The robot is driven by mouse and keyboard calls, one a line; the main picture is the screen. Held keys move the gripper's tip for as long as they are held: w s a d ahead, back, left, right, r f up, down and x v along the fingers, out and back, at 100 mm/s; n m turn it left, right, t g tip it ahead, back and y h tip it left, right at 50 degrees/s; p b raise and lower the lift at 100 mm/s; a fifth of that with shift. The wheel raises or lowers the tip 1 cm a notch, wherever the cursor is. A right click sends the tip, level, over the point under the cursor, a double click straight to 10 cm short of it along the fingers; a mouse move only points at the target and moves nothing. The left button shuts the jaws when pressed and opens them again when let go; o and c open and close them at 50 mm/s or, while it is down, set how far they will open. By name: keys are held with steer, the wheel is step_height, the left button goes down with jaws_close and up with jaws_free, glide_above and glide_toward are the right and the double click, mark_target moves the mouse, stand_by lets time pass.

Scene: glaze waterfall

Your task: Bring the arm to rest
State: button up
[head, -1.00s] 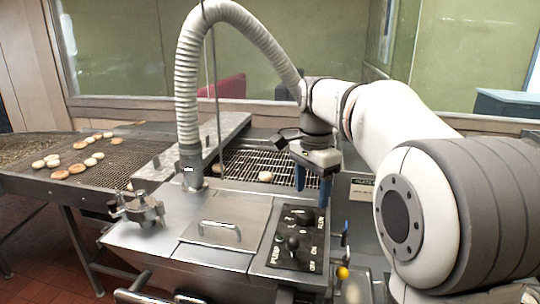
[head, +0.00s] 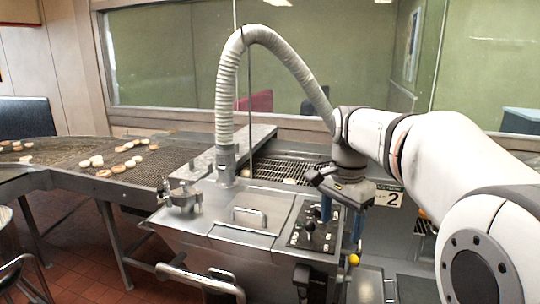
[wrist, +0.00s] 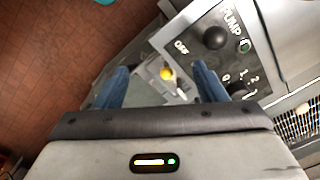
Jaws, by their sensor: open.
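My gripper (head: 342,222) hangs over the right side of the machine's black control panel (head: 304,234), with its two blue fingers pointing down. In the wrist view the fingers (wrist: 161,72) are apart, with nothing held between them. A round black knob (wrist: 215,38) on the panel, near the words PUMP and OFF, lies just beyond the right finger. My arm reaches in from the right of the head view.
A ribbed hose (head: 226,95) arches up from the steel machine hood (head: 225,210). A wire conveyor (head: 70,152) with several round donuts lies left, and another grate (head: 285,170) lies behind the hood. A number 2 sign (head: 388,197) stands behind the gripper. Red tiled floor (head: 90,265) is open at lower left.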

steer(key=s+f+n+t, duration=0.1)
steer(key=s+f+n, duration=0.4)
steer(key=s, duration=0.4)
steer(key=s+f+n+t, duration=0.1)
steer(key=s+f+n, duration=0.4)
steer(key=s+f, duration=0.2)
steer(key=shift+s+n+t, duration=0.3)
steer(key=shift+s+t, duration=0.1)
steer(key=shift+s, duration=1)
steer(key=shift+d, duration=0.1)
